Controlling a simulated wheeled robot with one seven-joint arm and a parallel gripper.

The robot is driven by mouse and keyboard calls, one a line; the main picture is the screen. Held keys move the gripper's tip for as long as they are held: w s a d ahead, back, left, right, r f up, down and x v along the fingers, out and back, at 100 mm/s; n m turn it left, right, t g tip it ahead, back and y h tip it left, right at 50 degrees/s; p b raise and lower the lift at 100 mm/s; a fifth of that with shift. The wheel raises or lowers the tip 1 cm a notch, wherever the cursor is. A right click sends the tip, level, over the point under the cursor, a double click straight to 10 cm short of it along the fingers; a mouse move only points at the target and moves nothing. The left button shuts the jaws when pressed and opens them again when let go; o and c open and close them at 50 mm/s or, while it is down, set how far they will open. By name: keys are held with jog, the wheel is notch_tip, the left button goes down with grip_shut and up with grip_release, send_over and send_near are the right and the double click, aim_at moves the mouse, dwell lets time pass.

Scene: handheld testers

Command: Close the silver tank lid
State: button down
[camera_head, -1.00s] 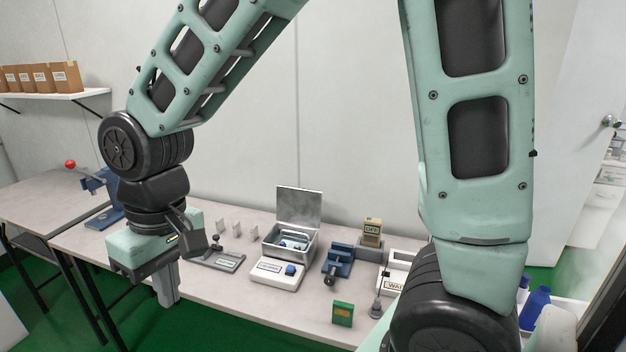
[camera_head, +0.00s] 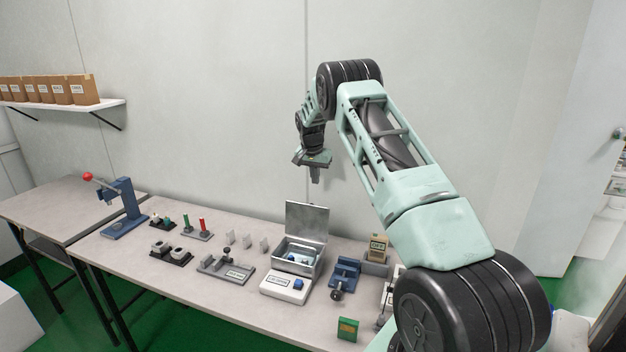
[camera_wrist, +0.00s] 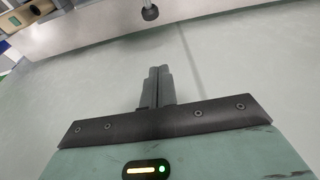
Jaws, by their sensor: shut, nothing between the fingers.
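Something blue and white shows inside the tank. My gripper (camera_head: 315,179) is raised above the tank, a little above the lid's top edge, pointing down. It looks apart from the lid. In the wrist view my gripper (camera_wrist: 157,72) has its fingers together with nothing between them. The tank is not clearly seen in the wrist view.
The white device (camera_head: 286,287) sits in front of the tank. A blue vise (camera_head: 344,275) stands to its right, and a grey plate fixture (camera_head: 226,266) to its left. A blue press with a red knob (camera_head: 124,209) stands far left. The wall is close behind.

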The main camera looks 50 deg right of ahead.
aim_at(309, 219)
notch_tip(309, 219, down, 7)
jog(key=a+p, duration=0.2)
jog(key=p, duration=0.2)
jog(key=shift+s, duration=0.4)
jog(key=shift+a+f, duration=0.1)
jog(key=shift+a, duration=0.1)
